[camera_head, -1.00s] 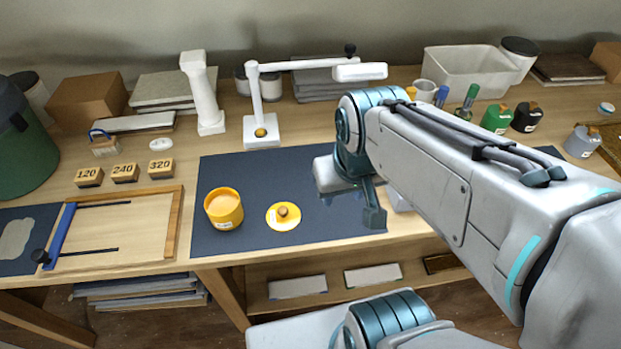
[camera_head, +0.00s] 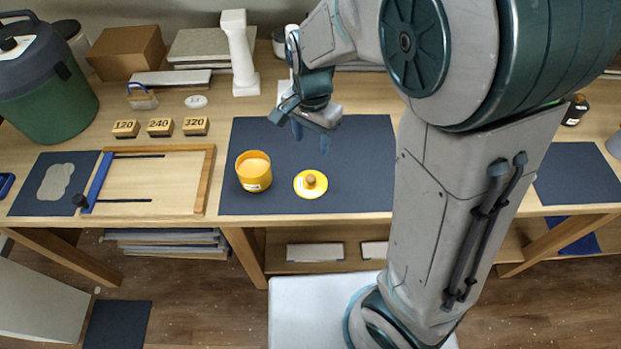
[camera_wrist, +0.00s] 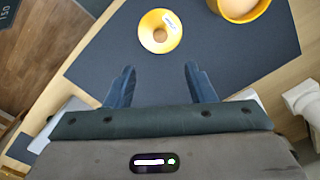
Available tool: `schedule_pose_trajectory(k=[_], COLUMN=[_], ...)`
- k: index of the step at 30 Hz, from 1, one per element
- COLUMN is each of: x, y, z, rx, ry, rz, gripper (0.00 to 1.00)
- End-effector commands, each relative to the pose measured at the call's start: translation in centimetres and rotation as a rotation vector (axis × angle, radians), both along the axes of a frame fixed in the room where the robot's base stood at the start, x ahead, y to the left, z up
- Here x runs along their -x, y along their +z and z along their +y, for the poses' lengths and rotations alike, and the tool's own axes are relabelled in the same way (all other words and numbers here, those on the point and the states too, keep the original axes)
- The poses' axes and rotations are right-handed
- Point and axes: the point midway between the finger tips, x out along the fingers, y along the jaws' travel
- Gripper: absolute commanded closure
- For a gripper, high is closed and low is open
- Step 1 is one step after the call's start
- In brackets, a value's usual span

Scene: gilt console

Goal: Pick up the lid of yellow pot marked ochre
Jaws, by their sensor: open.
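The yellow lid (camera_head: 310,184) with a round brown knob lies flat on the dark blue mat, right of the open yellow pot (camera_head: 254,172). The lid (camera_wrist: 161,31) also shows in the wrist view at top centre, with a small white label on its rim. The pot (camera_wrist: 240,8) is partly cut off at the top right there. My gripper (camera_head: 312,132) is above the mat, behind the lid in the head view. In the wrist view its two blue fingers (camera_wrist: 160,88) are spread apart with nothing between them, and the lid lies beyond their tips.
The dark blue mat (camera_head: 360,165) is bare around the lid. A wooden frame with a blue bar (camera_head: 206,180) and number blocks (camera_head: 160,127) lie to the left. A white column (camera_head: 238,55) stands behind the mat. The table's front edge is close to the lid.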

Motion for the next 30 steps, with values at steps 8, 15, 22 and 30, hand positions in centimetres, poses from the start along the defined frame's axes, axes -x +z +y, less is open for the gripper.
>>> schedule_pose_trajectory(k=[8, 15, 22, 30], x=[0.0, 0.0, 0.0, 0.0], y=[-5.2, -8.1, -9.9, -13.2], z=[0.0, 0.0, 0.0, 0.0], rx=[0.005, 0.002, 0.004, 0.002], ry=[-0.007, -0.004, -0.005, -0.006], rz=[0.005, 0.002, 0.004, 0.002], gripper=[0.50, 0.50, 0.50, 0.50])
